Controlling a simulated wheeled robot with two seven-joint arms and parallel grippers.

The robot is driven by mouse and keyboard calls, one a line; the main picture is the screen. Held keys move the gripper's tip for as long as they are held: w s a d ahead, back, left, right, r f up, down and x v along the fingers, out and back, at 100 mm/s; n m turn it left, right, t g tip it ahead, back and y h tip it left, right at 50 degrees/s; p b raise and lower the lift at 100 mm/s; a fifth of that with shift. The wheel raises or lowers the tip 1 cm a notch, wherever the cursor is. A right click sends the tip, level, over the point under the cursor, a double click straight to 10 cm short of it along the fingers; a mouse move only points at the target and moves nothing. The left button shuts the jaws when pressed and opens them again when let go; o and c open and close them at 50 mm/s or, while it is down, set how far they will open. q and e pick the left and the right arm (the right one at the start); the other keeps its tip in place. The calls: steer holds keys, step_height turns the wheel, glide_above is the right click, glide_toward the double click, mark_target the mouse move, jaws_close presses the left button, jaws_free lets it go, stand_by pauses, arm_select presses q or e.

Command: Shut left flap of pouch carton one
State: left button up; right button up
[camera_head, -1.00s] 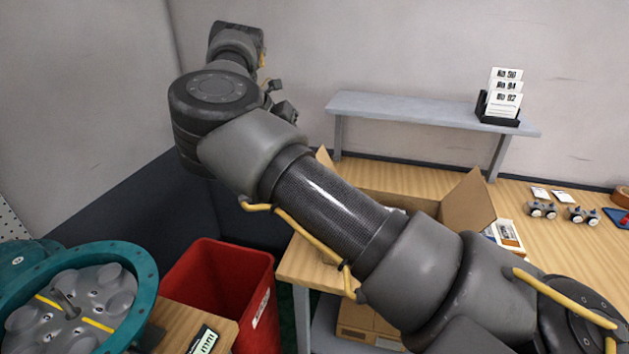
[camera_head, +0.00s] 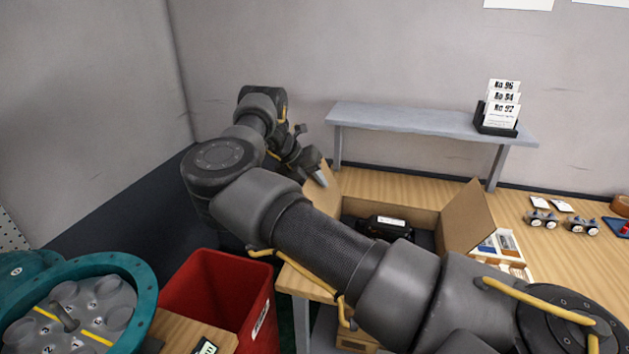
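The open carton (camera_head: 425,214) stands on the wooden bench, partly hidden behind my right arm. A black device with a white label (camera_head: 384,224) lies inside it. Its left flap (camera_head: 322,197) stands up, tilted outward; its right flap (camera_head: 466,216) also stands up and leans outward. My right arm crosses the view from the lower right, and my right gripper (camera_head: 319,176) is at the upper edge of the left flap, pointing down and right. Whether it touches the flap and how its fingers stand is too small to tell. My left gripper is not in view.
A grey shelf (camera_head: 430,122) with a black card holder (camera_head: 496,122) stands behind the carton. A small parts box (camera_head: 503,248) is to the carton's right, with small fittings (camera_head: 541,219) beyond. A red bin (camera_head: 215,300) and teal-rimmed valve body (camera_head: 145,290) are at the lower left.

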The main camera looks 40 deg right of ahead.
jaws_close()
stand_by(1.4)
